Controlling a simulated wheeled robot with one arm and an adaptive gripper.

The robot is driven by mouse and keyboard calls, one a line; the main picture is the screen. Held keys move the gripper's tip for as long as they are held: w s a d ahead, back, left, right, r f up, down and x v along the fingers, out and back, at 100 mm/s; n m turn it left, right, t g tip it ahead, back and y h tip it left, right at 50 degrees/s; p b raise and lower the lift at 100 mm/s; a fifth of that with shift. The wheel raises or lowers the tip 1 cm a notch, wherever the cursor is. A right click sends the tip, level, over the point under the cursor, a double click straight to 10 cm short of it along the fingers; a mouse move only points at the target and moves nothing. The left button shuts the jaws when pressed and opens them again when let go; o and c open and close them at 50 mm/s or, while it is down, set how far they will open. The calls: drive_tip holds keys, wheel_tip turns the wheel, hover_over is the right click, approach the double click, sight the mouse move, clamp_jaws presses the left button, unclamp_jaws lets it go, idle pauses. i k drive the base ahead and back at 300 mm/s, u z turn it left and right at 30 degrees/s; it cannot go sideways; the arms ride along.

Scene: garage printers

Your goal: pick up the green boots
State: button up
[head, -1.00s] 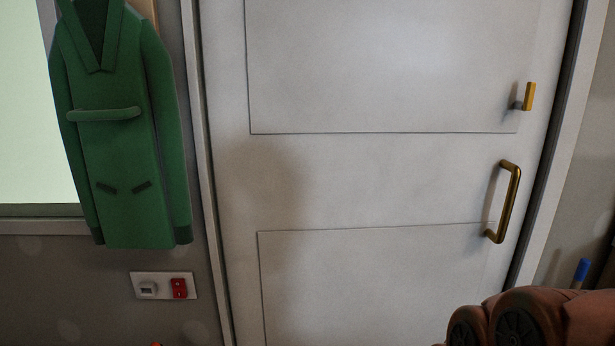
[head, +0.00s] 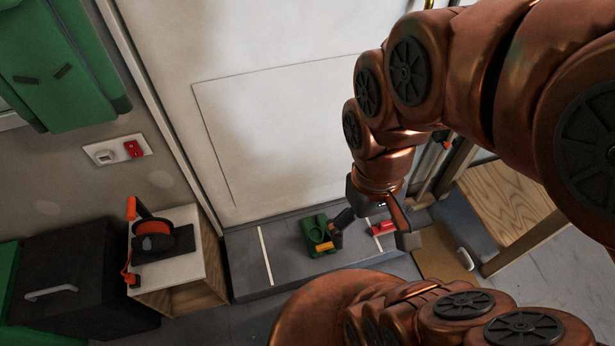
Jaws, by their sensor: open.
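A green item with a yellow part, which looks like the green boots (head: 314,232), stands on the low grey step in front of the white door in the head view. It is seen from above, and its right side is partly hidden by a finger of my gripper. My gripper (head: 373,238) is open, with its fingers spread and pointing down. Its left finger overlaps the right edge of the boots in the picture; I cannot tell whether they touch. The boots are not between the fingers.
A small red object (head: 383,228) lies on the grey step (head: 245,262), between my fingers in the picture. A wooden cabinet (head: 205,262) with an orange reel (head: 155,240) and a black box (head: 75,275) stand left. A wooden panel (head: 505,205) stands right.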

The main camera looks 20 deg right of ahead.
sight(318, 240)
drive_tip(key=z, duration=1.25)
drive_tip(key=k, duration=0.9)
drive_tip(key=u, duration=1.35)
